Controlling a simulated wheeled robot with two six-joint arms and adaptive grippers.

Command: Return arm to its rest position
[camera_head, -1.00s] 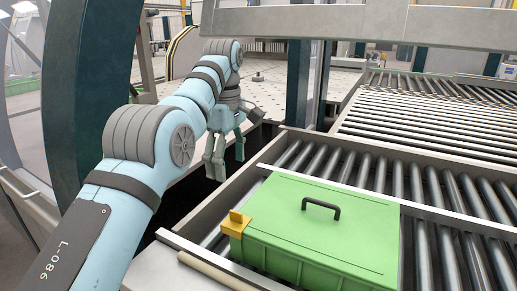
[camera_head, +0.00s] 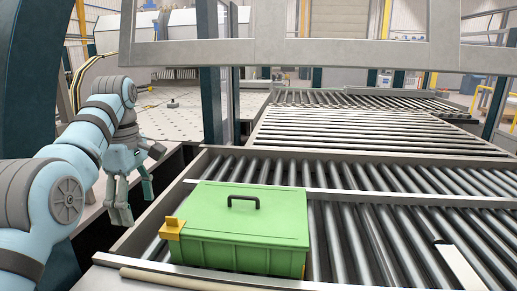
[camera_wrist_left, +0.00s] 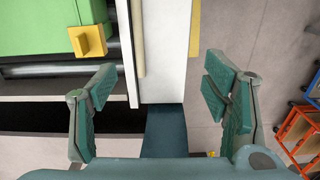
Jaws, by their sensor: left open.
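My left arm (camera_head: 75,170) comes in from the left in the head view. Its left gripper (camera_head: 133,203) hangs down, open and empty, to the left of the roller conveyor's frame. In the left wrist view the two fingers of the left gripper (camera_wrist_left: 163,100) stand wide apart with nothing between them. Below them are the white frame edge and the floor. My right arm and gripper are not in view.
A green lidded box (camera_head: 238,228) with a black handle and a yellow clip (camera_head: 172,228) sits on the roller conveyor (camera_head: 365,240), right of the gripper. Dark posts (camera_head: 210,100) and a grey overhead beam (camera_head: 320,48) stand beyond. A speckled table (camera_head: 185,120) lies behind.

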